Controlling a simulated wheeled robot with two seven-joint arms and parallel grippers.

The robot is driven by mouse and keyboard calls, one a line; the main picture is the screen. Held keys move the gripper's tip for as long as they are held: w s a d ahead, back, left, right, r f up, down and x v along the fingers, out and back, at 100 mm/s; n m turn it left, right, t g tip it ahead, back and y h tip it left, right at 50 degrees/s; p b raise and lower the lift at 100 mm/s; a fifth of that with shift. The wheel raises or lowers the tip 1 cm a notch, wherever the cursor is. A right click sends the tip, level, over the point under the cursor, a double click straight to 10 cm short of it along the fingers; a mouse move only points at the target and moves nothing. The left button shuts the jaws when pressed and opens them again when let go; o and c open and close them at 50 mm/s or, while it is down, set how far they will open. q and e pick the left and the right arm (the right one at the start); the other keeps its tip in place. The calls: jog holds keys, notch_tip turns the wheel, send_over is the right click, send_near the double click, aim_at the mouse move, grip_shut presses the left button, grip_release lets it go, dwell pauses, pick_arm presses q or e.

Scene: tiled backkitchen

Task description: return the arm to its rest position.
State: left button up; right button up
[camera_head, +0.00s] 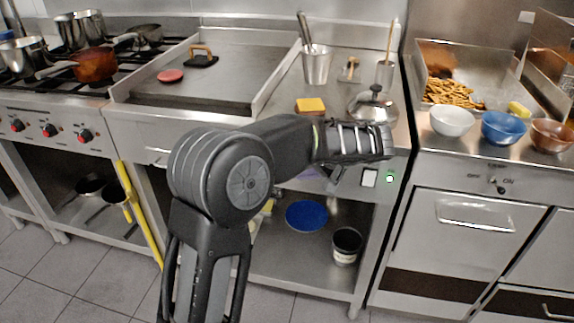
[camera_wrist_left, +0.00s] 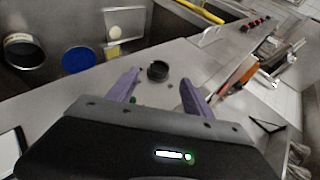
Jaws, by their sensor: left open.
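My left arm reaches across the middle of the head view, bent at a large dark joint. My left gripper (camera_head: 312,174) is in front of the counter's front panel, partly hidden by the arm. In the left wrist view, its two purple fingers (camera_wrist_left: 158,91) are spread apart with nothing held between them. A round black knob-like piece (camera_wrist_left: 158,70) shows beyond the gap, apart from the fingers. My right gripper is in neither view.
The counter carries a yellow sponge (camera_head: 311,105) and a steel dome (camera_head: 374,105). Bowls (camera_head: 452,121) stand at right. A blue plate (camera_head: 306,216) and a dark pot (camera_head: 346,246) are on the lower shelf. A yellow bar (camera_head: 140,213) stands left of the arm.

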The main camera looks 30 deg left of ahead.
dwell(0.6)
pick_arm(q)
jog(key=w+d+f+m+t+h, duration=0.25)
jog(key=d+f+m+h, duration=0.35)
jog(key=d+f, duration=0.65)
jog(key=s+d+f+g+h, duration=0.1)
jog(key=s+d+f+h, duration=0.3)
jog(key=s+d+f, duration=0.35)
jog(key=s+d+f+h, duration=0.4)
jog(key=d+f, duration=0.5)
jog(key=f, duration=0.2)
jog(key=s+f+n+g, duration=0.1)
jog(key=s+f+n, duration=0.25)
jog(key=s, duration=0.55)
jog(key=s+f+n+g, duration=0.15)
jog(key=s+f, duration=0.35)
jog(key=s, duration=0.5)
notch_tip(320, 180, up, 12)
jog(key=n+p, duration=0.1)
jog(key=p, duration=1.2)
jog(key=shift+s+r, duration=0.15)
jog(key=shift+s, duration=0.05)
